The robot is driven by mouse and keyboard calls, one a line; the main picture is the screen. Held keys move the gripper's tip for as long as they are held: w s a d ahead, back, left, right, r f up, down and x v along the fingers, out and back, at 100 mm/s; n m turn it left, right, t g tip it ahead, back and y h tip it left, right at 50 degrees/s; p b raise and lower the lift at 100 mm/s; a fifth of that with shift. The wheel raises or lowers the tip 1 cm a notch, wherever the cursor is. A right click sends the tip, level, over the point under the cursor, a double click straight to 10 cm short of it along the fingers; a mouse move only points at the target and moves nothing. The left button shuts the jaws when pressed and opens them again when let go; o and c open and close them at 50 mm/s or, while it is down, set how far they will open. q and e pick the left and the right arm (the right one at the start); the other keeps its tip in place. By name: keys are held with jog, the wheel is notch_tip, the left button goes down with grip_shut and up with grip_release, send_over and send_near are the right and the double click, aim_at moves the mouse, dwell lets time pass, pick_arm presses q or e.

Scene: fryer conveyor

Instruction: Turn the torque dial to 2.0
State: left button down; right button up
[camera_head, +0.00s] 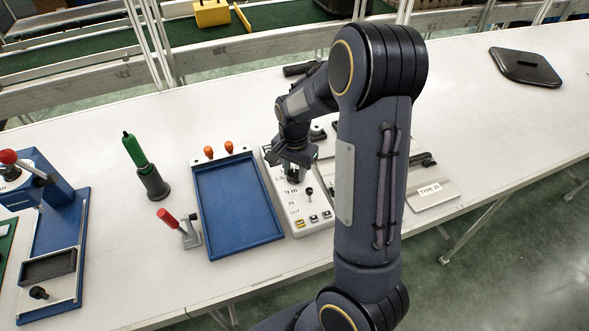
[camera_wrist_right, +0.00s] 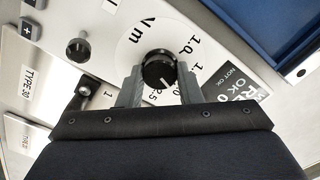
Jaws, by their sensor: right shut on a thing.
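The torque dial (camera_wrist_right: 158,66) is a round black knob on a white control panel (camera_head: 280,205), with a printed scale marked Nm around it. My right gripper (camera_wrist_right: 160,82) is shut on the dial, one grey finger on each side. In the head view my right gripper (camera_head: 294,168) reaches down onto the top part of the panel and mostly hides the dial. A white pointer line shows on the dial's near side. It points toward the partly covered numbers by the fingers, and I cannot read its exact setting. My left gripper is not in view.
The panel has a smaller black knob (camera_wrist_right: 78,50) and several buttons. A blue tray (camera_head: 238,207) lies left of it, then a red-handled clamp (camera_head: 184,229) and a green-handled tool (camera_head: 136,152) in a holder.

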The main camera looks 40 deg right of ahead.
aim_at(295, 172)
jog(key=o, duration=1)
jog(key=shift+r, duration=0.1)
notch_tip(295, 172, up, 8)
jog(key=shift+f, duration=0.15)
